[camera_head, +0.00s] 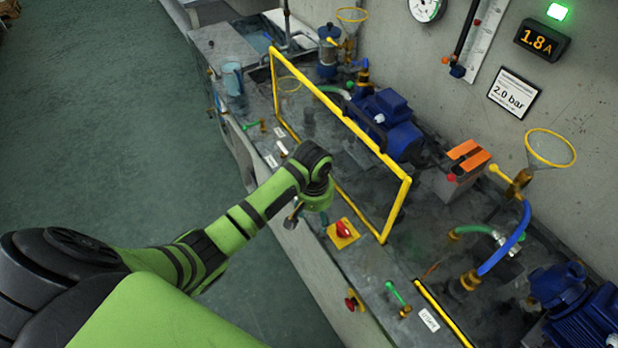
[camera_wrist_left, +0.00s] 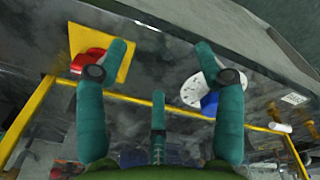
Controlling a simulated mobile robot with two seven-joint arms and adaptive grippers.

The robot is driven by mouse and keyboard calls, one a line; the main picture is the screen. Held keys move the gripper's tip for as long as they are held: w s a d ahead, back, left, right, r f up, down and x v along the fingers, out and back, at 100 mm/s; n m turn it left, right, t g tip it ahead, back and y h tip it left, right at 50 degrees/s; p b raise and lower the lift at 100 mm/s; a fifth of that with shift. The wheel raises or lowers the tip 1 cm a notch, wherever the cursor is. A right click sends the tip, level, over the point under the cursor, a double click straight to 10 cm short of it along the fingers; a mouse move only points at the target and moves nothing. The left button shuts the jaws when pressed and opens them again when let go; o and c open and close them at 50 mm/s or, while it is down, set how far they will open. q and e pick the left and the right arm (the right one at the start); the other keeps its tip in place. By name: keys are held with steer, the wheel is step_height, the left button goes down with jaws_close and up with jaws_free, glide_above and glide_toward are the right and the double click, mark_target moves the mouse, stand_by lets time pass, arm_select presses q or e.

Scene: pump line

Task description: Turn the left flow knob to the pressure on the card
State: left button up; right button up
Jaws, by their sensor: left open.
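The wall card (camera_head: 514,93) reads 2.0 bar in the head view. In the left wrist view a blue knob (camera_wrist_left: 209,104) sits on a white dial plate (camera_wrist_left: 193,92), partly hidden behind the right-hand finger. My arm and gripper hide this knob in the head view. My left gripper (camera_head: 308,214) is low over the front of the bench. In the left wrist view the left gripper (camera_wrist_left: 162,48) has its teal fingers spread, with nothing between the tips. A round gauge (camera_head: 427,8) is cut off at the top; its reading is too small to tell. My right gripper is not in view.
A red stop button on a yellow plate (camera_head: 343,232) is close beside the gripper. A yellow frame (camera_head: 335,110) stands behind it. A blue pump (camera_head: 385,125), an orange-topped box (camera_head: 465,160) and a 1.8 A display (camera_head: 541,40) are farther back.

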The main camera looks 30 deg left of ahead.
arm_select(q)
steer(key=w+a+r+n, duration=0.1)
steer(key=w+a+r, duration=0.1)
steer(key=w+a+r+n, duration=0.2)
steer(key=w, duration=0.1)
steer(key=w+a+r+n+g, duration=0.1)
steer(key=w+a+r, duration=0.1)
steer(key=w, duration=0.1)
steer(key=shift+w+a+r+n, duration=0.25)
steer(key=shift+a+r+n, duration=0.05)
steer(key=shift+a+n, duration=0.1)
steer(key=shift+a+f, duration=0.1)
step_height(320, 180, down, 7)
steer(key=shift+w+r, duration=0.15)
steer(key=shift+r, duration=0.05)
steer(key=shift+c, duration=0.4)
steer(key=c, duration=1.1)
